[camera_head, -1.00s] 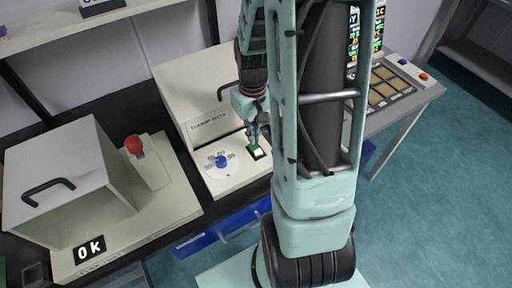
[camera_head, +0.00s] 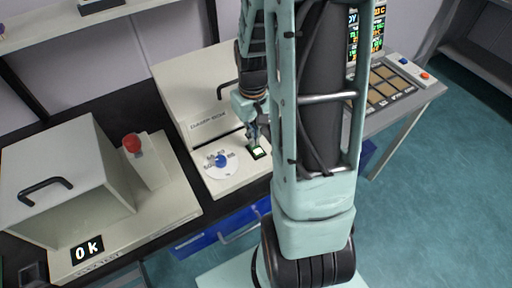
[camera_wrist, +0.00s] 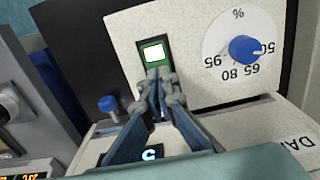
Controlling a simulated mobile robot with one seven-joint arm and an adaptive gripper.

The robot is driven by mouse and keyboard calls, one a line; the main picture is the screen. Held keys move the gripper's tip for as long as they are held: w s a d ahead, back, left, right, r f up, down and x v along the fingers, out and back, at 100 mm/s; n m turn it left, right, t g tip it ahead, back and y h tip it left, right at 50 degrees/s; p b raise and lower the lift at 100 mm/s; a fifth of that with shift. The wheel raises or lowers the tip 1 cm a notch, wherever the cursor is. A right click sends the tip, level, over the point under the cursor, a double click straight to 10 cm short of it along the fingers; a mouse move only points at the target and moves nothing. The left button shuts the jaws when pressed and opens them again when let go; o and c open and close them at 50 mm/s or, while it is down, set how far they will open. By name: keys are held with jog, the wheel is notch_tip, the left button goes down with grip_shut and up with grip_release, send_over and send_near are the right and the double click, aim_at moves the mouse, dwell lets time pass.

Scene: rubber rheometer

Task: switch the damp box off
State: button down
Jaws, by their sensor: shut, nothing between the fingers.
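The damp box (camera_head: 205,92) is a cream unit with a labelled front, a black handle and a low front panel. Its panel bears a blue dial (camera_head: 221,161) with a percent scale, also in the wrist view (camera_wrist: 244,48), and a green-framed switch (camera_head: 258,152) with a lit pale face. In the wrist view the switch (camera_wrist: 154,52) is just beyond my fingertips.
A console (camera_head: 385,95) with several tan pads and a screen stands to the right. A blue drawer (camera_head: 225,232) is below.

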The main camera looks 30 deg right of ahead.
jog(key=shift+f+b, duration=0.35)
jog(key=shift+f, duration=0.1)
jog(key=shift+r, duration=0.1)
jog(key=shift+r+p, duration=2.75)
jog(key=shift+r, duration=0.7)
